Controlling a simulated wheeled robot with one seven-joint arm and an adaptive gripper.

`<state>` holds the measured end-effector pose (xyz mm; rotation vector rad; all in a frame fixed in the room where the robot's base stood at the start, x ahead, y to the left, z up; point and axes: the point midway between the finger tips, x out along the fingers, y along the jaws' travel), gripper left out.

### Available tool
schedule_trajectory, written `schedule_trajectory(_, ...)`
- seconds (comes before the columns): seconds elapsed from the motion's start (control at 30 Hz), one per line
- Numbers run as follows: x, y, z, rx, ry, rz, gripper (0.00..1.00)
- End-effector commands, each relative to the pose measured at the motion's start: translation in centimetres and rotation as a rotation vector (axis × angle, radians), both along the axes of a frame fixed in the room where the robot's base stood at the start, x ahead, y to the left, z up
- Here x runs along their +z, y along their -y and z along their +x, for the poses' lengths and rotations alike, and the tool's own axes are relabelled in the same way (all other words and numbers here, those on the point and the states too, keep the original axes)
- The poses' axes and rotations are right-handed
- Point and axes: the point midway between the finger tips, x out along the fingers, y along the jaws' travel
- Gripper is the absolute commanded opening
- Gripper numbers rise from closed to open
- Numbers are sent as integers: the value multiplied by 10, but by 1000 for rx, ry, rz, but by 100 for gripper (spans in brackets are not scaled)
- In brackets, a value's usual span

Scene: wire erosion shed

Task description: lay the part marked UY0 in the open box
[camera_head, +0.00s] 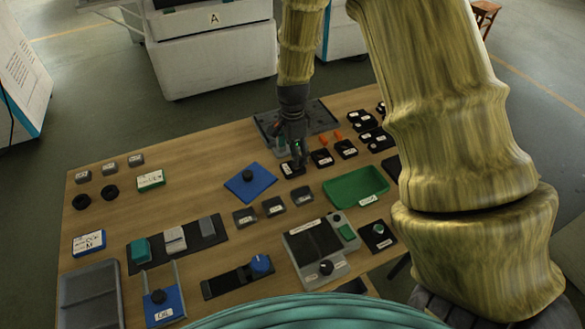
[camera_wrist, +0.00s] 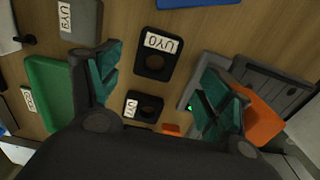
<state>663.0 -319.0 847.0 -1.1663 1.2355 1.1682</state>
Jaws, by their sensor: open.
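The part marked UY0 (camera_wrist: 153,66) is a black block with a round hole and a white label. It lies on the wooden table, in the upper middle of the wrist view. In the head view, a black labelled part (camera_head: 292,170) lies just below my gripper (camera_head: 299,158). In the wrist view my gripper (camera_wrist: 158,88) is open, its teal fingers apart on either side of UY0, with nothing held. A green open-topped box (camera_head: 352,187) with a label stands right of the gripper in the head view; its edge shows at left in the wrist view (camera_wrist: 50,85).
Another black holed part (camera_wrist: 145,106) lies close to UY0. A grey block marked UY9 (camera_wrist: 80,22) is near the green box. A grey fixture (camera_head: 318,113) stands behind the gripper. A blue plate with a knob (camera_head: 250,184) lies to the left. A grey tray (camera_head: 90,297) sits front left.

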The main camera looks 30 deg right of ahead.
Motion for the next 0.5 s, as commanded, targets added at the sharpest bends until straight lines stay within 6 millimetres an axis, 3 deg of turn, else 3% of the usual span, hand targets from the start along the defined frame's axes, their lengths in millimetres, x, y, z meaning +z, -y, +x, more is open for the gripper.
schedule_trajectory(0.27,-11,0,-1,0,-1,0,79)
schedule_trajectory(0.5,-36,-2,-5,0,-3,1,79)
